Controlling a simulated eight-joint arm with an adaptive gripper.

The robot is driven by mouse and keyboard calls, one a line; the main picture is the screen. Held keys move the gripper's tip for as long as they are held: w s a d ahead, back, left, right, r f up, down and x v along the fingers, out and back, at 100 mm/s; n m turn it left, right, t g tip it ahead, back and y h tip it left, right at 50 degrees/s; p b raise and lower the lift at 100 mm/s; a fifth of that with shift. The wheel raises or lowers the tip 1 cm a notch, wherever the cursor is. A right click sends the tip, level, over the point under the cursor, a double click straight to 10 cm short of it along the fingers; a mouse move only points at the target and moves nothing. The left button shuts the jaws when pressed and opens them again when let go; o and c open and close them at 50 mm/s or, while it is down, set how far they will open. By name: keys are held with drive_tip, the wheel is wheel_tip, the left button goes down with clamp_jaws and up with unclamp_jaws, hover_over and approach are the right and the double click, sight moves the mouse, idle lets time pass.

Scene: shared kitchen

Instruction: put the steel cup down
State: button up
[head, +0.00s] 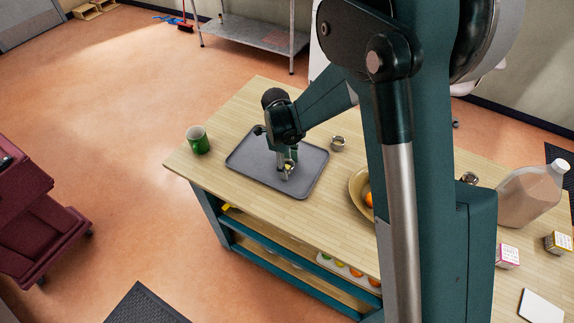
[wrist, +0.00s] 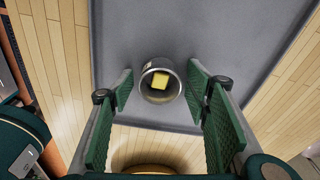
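A steel cup (wrist: 160,97) with a yellow block (wrist: 160,81) in it sits over the grey tray (wrist: 115,25), its opening facing the wrist camera. In the head view the tray (head: 248,158) lies on the wooden table. My gripper (wrist: 161,85) points down over the tray, with the cup between its green fingertips. Narrow gaps show on both sides of the cup, so my gripper is open around it. In the head view my gripper (head: 287,163) partly hides the cup. A second small steel cup (head: 338,144) stands right of the tray.
A green mug (head: 198,141) stands left of the tray. A tan bowl (head: 358,188) with orange fruit is to the right, partly behind my arm. A jug (head: 530,195) and small boxes stand further right. Bare table (head: 225,185) lies in front of the tray.

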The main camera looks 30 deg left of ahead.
drive_tip(key=shift+r, duration=0.2)
wheel_tip(320, 180, up, 12)
drive_tip(key=a, duration=0.1)
drive_tip(key=shift+s+a, duration=0.15)
drive_tip(key=shift+a, duration=0.1)
idle(0.6)
drive_tip(key=shift+f, duration=0.1)
idle(0.4)
idle(0.3)
